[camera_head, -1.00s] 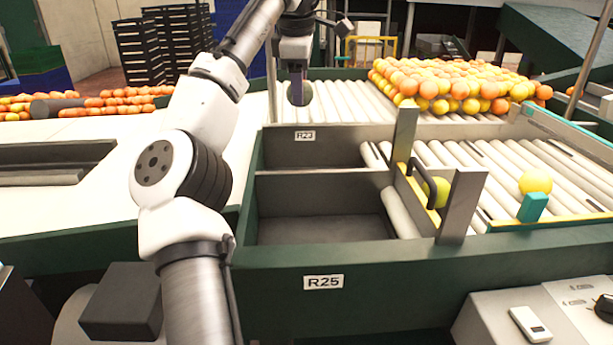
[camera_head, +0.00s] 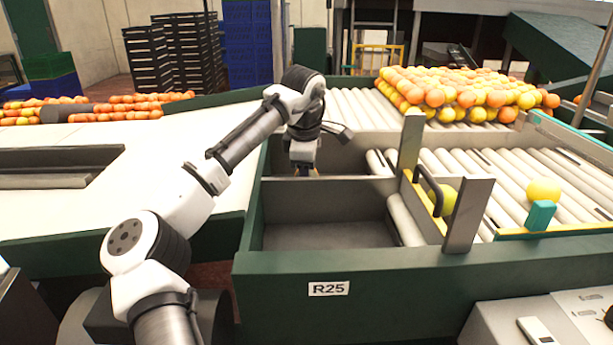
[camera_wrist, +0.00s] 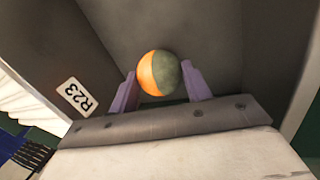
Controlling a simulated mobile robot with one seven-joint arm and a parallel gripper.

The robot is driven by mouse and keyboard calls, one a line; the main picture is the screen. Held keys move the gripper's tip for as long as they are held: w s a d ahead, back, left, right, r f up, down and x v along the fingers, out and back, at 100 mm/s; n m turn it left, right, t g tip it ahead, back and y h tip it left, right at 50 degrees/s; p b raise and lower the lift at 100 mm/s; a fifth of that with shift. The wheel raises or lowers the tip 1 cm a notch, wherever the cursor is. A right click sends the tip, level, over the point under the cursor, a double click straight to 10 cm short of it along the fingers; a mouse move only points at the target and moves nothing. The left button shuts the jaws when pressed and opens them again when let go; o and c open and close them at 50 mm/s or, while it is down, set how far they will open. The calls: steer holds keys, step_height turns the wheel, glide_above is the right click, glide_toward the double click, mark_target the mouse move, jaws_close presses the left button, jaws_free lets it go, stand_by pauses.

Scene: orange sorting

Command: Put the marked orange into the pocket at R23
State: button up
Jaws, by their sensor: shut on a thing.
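The marked orange (camera_wrist: 160,73), half orange and half dull green, is between the two purple fingers of my gripper (camera_wrist: 158,92) in the wrist view. My gripper is shut on it. The R23 label (camera_wrist: 76,97) shows on the pocket wall at the left of the wrist view. In the head view my gripper (camera_head: 304,172) points down inside the rear pocket (camera_head: 345,157), and its fingertips and the orange are hidden behind the divider. The wrist view shows grey pocket walls around the orange; I cannot tell whether it touches the floor.
The front pocket, labelled R25 (camera_head: 329,288), is empty. A divider (camera_head: 330,183) separates the two pockets. To the right are rollers, upright metal posts (camera_head: 467,215) and a yellow-green fruit (camera_head: 445,200). A pile of oranges (camera_head: 460,95) lies behind.

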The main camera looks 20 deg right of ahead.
steer(key=shift+f, duration=0.85)
steer(key=shift+f, duration=0.1)
steer(key=o, duration=1)
steer(key=b+v, duration=0.1)
steer(key=v, duration=1.1)
